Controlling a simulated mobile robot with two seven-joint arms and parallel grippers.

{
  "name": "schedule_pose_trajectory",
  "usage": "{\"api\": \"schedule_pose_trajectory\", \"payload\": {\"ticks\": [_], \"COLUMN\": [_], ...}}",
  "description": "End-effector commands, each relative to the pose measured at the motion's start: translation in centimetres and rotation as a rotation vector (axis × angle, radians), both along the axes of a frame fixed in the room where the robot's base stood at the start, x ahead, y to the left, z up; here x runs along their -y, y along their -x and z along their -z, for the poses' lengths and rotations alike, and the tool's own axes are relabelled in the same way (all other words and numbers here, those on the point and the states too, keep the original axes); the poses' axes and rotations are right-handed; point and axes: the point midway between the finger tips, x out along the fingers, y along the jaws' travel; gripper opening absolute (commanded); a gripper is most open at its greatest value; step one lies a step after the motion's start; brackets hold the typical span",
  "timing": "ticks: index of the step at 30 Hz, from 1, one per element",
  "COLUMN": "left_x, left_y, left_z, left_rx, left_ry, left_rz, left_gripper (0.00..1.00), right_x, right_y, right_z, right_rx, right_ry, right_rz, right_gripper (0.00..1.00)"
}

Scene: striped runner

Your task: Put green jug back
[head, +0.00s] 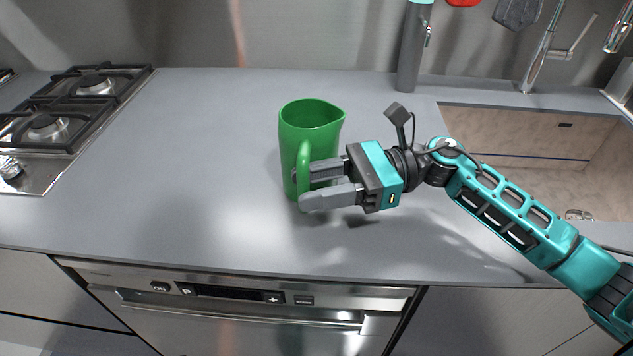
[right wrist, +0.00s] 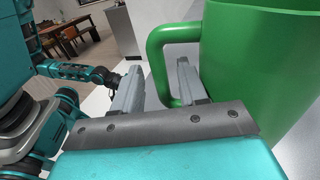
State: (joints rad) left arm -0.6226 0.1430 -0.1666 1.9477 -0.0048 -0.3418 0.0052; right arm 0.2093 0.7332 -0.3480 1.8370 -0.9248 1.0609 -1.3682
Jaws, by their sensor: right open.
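The green jug (head: 309,126) stands upright on the grey counter, its handle facing the front of the counter in the head view. My right gripper (head: 311,186) is open at the handle, with one finger on each side of it. In the right wrist view the jug (right wrist: 262,62) fills the upper right, and the handle (right wrist: 157,62) passes between the open fingers of the gripper (right wrist: 158,88). I cannot tell whether a finger touches the handle.
A gas hob (head: 66,116) is at the left of the counter (head: 190,170). A sink (head: 540,150) with a tap (head: 541,55) is at the right. A grey bottle-like cylinder (head: 412,50) stands behind. The counter left of the jug is clear.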

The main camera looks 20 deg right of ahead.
Motion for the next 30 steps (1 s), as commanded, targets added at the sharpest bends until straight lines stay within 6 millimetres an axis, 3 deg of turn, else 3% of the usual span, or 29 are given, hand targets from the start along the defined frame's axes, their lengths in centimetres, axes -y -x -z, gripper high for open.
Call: {"api": "schedule_pose_trajectory", "payload": {"ticks": [9,15,21,30], "left_x": [0.1,0.7,0.9,0.8], "left_y": [0.2,0.0,-0.4,-0.5], "left_z": [1.7,1.7,1.3,1.2], "left_rx": [-0.014,-0.012,-0.002,-0.001], "left_ry": [0.001,0.012,0.017,0.016], "left_rz": [0.001,0.008,0.01,0.012], "left_gripper": [0.43,0.43,0.43,0.43], "right_x": [6.2,9.9,11.8,12.0], "right_y": [0.5,0.8,1.0,1.0], "right_z": [0.2,-0.1,-0.3,-0.4], "right_rx": [-0.003,-0.001,-0.002,-0.001], "right_ry": [0.004,0.002,0.0,0.0], "right_rz": [0.002,0.002,0.001,0.0], "right_gripper": [0.42,0.42,0.42,0.42]}}
